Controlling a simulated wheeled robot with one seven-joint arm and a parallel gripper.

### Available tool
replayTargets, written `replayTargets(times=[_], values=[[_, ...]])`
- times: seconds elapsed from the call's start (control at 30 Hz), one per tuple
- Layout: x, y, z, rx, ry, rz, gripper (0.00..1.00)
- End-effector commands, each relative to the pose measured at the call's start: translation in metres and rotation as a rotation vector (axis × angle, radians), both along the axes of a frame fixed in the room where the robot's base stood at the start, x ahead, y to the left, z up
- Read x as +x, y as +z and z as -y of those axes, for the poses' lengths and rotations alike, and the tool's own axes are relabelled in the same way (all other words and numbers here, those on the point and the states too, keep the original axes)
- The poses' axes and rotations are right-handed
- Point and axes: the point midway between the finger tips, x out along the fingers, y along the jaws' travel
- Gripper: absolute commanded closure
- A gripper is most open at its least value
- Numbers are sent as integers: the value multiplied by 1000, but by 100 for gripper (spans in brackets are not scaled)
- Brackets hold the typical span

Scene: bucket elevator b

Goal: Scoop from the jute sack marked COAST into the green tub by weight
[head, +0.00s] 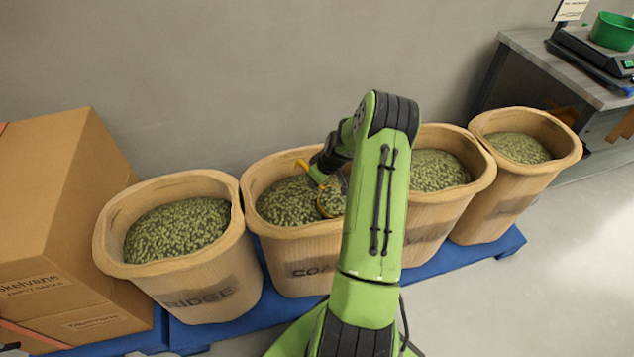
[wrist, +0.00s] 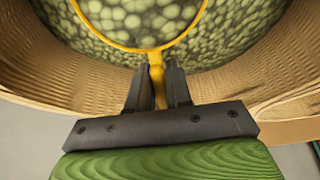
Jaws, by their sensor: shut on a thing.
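The sack marked COA (head: 306,270), the rest of its label hidden by my arm, stands second from the left, full of green beans. My gripper (head: 318,174) is shut on the handle of a yellow scoop (head: 326,208) inside this sack's mouth. In the wrist view my gripper (wrist: 157,75) grips the handle, and the scoop's round rim (wrist: 152,48) frames green beans. I cannot tell whether the scoop is clear of the bean surface. The green tub (head: 612,31) sits on a scale (head: 590,58) at the far upper right.
A sack marked RIDGE (head: 215,290) stands left, and two more bean sacks (head: 455,215) (head: 505,205) stand right, their labels partly hidden or unclear. All are on blue pallets (head: 508,243). Cardboard boxes (head: 55,215) are far left. A grey-topped bench (head: 545,50) carries the scale.

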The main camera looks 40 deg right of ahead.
Motion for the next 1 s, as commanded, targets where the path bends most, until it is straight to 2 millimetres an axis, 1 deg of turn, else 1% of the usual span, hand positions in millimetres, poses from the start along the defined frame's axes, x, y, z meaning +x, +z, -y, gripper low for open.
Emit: replayTargets(times=[0.03,0.1,1.0], values=[[1,8,0,-1,1,2,100],[2,15,0,-3,1,3,100],[8,98,0,-2,0,3,100]])
